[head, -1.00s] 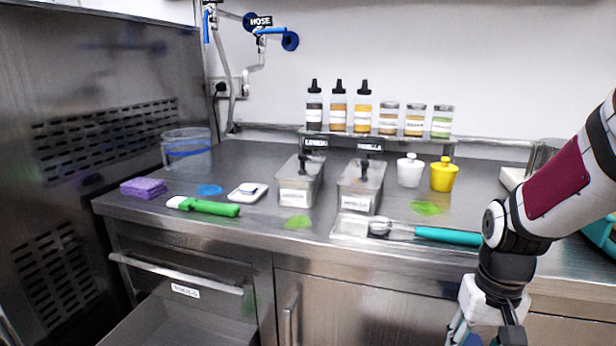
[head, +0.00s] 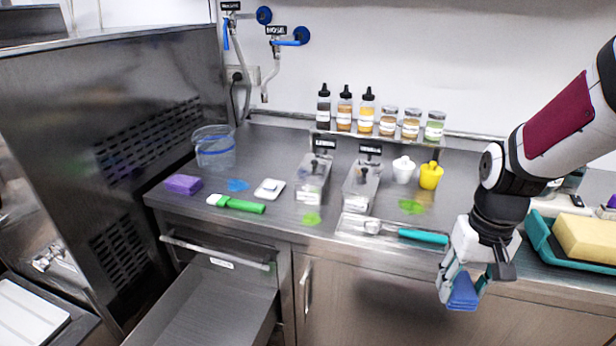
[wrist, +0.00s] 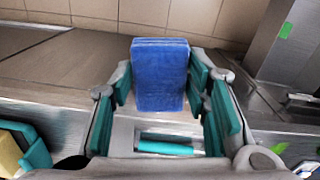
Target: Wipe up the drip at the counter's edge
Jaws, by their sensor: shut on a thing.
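My gripper (head: 463,282) is shut on a blue sponge or folded cloth (head: 462,294) and holds it in front of the counter's front edge at the right. In the wrist view the blue sponge (wrist: 160,75) sits upright between the teal finger pads of my gripper (wrist: 160,88). Another green spill (head: 411,206) lies farther back, and a blue spill (head: 237,185) lies at the left.
A green-handled tool (head: 240,205), purple sponge (head: 183,184) and white scale (head: 269,188) stand left. A teal tray (head: 540,236) with a yellow sponge (head: 588,240) is right. An open drawer (head: 215,300) juts out below.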

